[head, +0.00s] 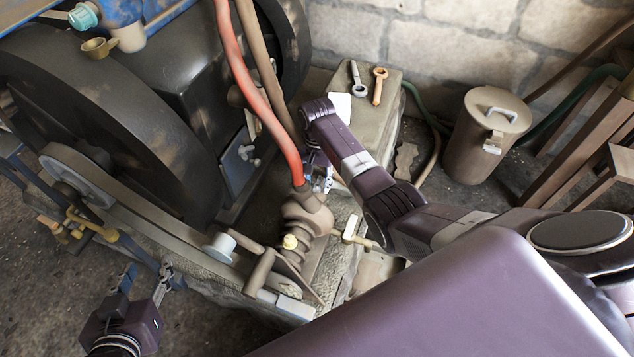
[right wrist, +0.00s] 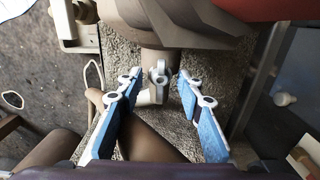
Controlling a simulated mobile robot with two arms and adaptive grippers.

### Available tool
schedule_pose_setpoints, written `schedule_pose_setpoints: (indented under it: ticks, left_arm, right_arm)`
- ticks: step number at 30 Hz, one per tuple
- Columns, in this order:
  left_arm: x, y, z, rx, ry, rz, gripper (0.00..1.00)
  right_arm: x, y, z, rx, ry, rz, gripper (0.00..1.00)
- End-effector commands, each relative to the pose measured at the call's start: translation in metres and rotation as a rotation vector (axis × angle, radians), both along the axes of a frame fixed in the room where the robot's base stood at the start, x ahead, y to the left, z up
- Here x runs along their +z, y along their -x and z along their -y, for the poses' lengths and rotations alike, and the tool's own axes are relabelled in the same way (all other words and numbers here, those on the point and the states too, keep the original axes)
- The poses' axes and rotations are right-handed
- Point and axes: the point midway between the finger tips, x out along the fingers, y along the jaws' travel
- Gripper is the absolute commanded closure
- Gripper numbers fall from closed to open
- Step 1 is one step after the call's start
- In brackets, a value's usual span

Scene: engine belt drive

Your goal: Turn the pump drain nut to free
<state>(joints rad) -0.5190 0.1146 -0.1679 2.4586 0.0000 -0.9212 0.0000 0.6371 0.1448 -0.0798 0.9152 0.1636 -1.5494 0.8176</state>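In the right wrist view, a grey winged nut (right wrist: 159,78), which looks like the pump drain nut, sits on a short stub under the pump body (right wrist: 190,20). My right gripper (right wrist: 159,80) is open, with one blue-padded finger on each side of the nut and gaps between. In the head view, my right gripper (head: 320,180) is down behind the brown pump (head: 308,215), partly covered by its own wrist. I cannot make out the nut there. My left gripper (head: 144,277) is open and empty at the lower left, above the floor.
A red hose (head: 259,90) rises from the pump. A flywheel (head: 95,110) and belt (head: 140,218) stand left. A stone block (head: 386,115) carries two wrenches and a white card. A lidded can (head: 487,135) stands right. A white-handled valve (head: 350,228) is beside the pump.

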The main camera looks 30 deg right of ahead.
Motion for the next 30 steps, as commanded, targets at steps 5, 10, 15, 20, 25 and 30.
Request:
schedule_pose_setpoints:
  ticks: [5, 10, 15, 20, 25, 30]
  left_arm:
    - [0.001, -0.001, 0.001, -0.001, 0.002, 0.007, 0.60]
    - [0.001, -0.001, 0.001, -0.001, 0.002, 0.006, 0.60]
    - [0.001, -0.001, 0.000, -0.001, 0.002, 0.006, 0.60]
    - [0.001, -0.001, 0.000, -0.001, 0.002, 0.005, 0.60]
    - [0.001, 0.000, 0.000, 0.000, 0.000, 0.000, 0.60]
    - [-0.012, 0.012, -0.006, 0.007, -0.018, -0.076, 0.60]
  right_arm:
    - [0.000, 0.000, 0.000, 0.000, -0.001, 0.001, 0.66]
    - [0.000, 0.000, 0.000, 0.000, -0.001, 0.001, 0.71]
    - [0.000, 0.000, 0.000, 0.000, -0.001, 0.001, 0.90]
    - [0.000, 0.000, 0.000, 0.000, -0.001, 0.001, 1.00]
    - [0.000, 0.000, 0.000, 0.004, 0.000, 0.000, 1.00]
    - [0.001, 0.000, 0.000, 0.029, 0.001, 0.001, 1.00]
